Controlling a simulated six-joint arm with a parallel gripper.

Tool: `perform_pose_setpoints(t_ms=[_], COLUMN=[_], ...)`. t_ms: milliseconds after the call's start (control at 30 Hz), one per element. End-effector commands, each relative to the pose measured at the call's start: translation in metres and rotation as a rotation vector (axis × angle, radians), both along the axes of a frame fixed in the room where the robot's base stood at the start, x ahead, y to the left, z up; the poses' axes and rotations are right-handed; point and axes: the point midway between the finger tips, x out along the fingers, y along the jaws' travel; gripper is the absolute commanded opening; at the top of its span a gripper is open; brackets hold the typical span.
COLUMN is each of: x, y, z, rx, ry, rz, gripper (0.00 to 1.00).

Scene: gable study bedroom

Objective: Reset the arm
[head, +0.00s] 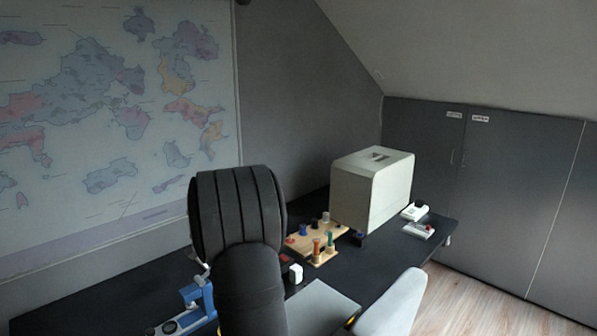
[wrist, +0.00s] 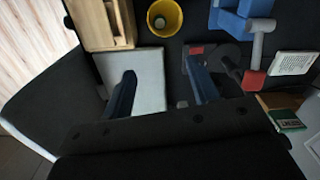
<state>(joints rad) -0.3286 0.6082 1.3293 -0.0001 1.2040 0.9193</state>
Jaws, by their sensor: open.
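My arm rises in the lower middle of the head view, its thick black ribbed section upright in front of the desk (head: 385,262). My gripper is not visible in the head view. In the wrist view my gripper (wrist: 161,92) shows two dark bluish fingers set well apart, with nothing held between them. Below the fingers, a pale grey square surface (wrist: 150,70) lies between and behind them on the dark desktop. Whether the fingers touch anything is hard to tell.
A large pale box-shaped case (head: 368,190) and a wooden peg board (head: 300,243) stand on the desk. A blue device (head: 188,312) is left of my arm; a grey chair (head: 395,305) is in front. A wooden box (wrist: 97,22) and yellow cup (wrist: 160,28) show too.

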Motion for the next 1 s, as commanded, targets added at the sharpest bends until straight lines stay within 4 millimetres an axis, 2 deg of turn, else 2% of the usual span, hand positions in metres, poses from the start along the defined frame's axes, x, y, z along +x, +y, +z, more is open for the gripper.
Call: perform_pose_setpoints(t_ms=[33,233,1000], x=[0.001,0.0,-0.001], y=[0.0,0.0,0.0], z=[0.012,0.051,-0.106], rx=[0.002,0.001,-0.001], ry=[-0.005,-0.003,0.003], rz=[0.0,0.0,0.0], gripper=[0.55,0.55,0.55])
